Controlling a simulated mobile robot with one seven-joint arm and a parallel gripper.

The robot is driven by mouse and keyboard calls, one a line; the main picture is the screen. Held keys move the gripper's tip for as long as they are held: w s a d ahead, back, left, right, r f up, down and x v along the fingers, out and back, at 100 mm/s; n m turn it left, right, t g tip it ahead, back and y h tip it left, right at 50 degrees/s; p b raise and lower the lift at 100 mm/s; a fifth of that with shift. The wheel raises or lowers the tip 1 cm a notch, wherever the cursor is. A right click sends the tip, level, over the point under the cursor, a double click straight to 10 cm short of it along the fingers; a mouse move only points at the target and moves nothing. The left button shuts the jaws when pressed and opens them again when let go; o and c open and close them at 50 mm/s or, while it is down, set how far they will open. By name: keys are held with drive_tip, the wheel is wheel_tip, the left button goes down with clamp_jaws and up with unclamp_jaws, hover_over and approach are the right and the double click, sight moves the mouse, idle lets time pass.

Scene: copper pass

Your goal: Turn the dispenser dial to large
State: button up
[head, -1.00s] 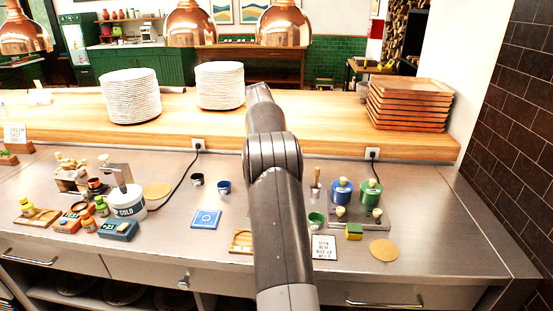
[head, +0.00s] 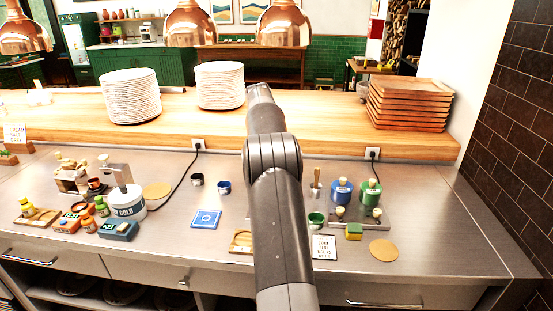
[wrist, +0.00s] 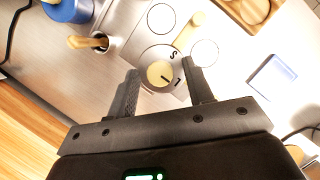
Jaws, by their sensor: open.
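The dispenser dial (wrist: 160,74) is a round cream knob on a grey disc, seen from above in the wrist view. A dark mark shows on the knob, and a letter S is printed on the plate near its upper right edge. I cannot read a large mark. My gripper (wrist: 165,80) is open, with one dark finger on each side of the dial. I cannot tell whether either finger touches it. In the head view my arm hides the gripper and the dial.
A pot with a wooden handle (wrist: 98,41) and a blue canister (wrist: 68,8) stand to the upper left in the wrist view. A blue mat (head: 206,219), a wooden tray (head: 240,241) and a green canister (head: 370,193) lie around my arm.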

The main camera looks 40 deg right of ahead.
drive_tip(key=shift+r, duration=0.1)
drive_tip(key=shift+r, duration=0.35)
drive_tip(key=r, duration=0.3)
drive_tip(key=shift+s+d+r, duration=0.2)
drive_tip(key=shift+s+r, duration=0.1)
drive_tip(key=shift+r, duration=0.05)
drive_tip(key=s+d+r, duration=0.4)
drive_tip(key=s+r, duration=0.2)
drive_tip(key=s, duration=0.4)
drive_tip(key=shift+d+r, duration=0.2)
drive_tip(key=shift+d, duration=0.15)
